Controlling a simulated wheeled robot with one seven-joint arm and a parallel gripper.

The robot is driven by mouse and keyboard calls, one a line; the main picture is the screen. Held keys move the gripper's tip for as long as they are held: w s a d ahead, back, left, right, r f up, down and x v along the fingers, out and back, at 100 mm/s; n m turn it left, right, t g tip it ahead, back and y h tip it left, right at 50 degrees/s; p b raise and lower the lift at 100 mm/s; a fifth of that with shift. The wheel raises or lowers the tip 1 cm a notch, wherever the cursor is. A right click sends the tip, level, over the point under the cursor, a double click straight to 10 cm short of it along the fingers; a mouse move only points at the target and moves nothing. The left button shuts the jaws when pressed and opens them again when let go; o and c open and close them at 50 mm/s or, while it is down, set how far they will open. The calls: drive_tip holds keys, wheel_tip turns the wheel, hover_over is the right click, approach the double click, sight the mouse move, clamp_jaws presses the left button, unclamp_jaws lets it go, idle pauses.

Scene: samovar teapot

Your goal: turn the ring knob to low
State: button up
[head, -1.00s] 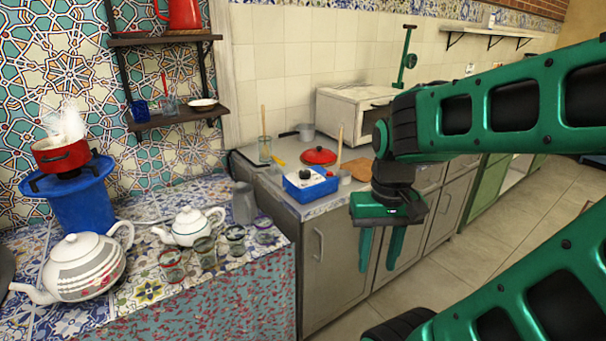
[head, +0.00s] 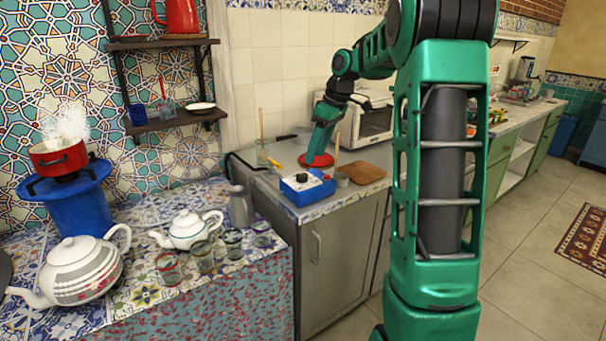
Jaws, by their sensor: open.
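A blue box (head: 308,190) with a black round knob (head: 301,177) on its top sits on the grey counter near its front left corner. This looks like the ring knob; its markings are too small to read. My gripper (head: 316,158) points down just behind the box, in front of the red lid (head: 327,161), and covers part of it. The gripper is open and seems empty; it appears apart from the knob, though the gap in depth is hard to judge.
A glass with a stick (head: 262,153) stands left of the box. A small grey cup (head: 342,180) and a brown board (head: 362,173) lie to the right, and a white oven (head: 372,125) stands behind. Teapots and several glasses fill the tiled table at left.

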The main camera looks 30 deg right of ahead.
sight(302, 174)
drive_tip(key=w+d+f+n+y, duration=0.1)
drive_tip(key=w+d+n, duration=0.3)
drive_tip(key=w+d, duration=0.15)
drive_tip(key=x, duration=0.7)
drive_tip(key=w+x, duration=0.1)
drive_tip(key=x, duration=0.3)
drive_tip(key=shift+a, duration=0.45)
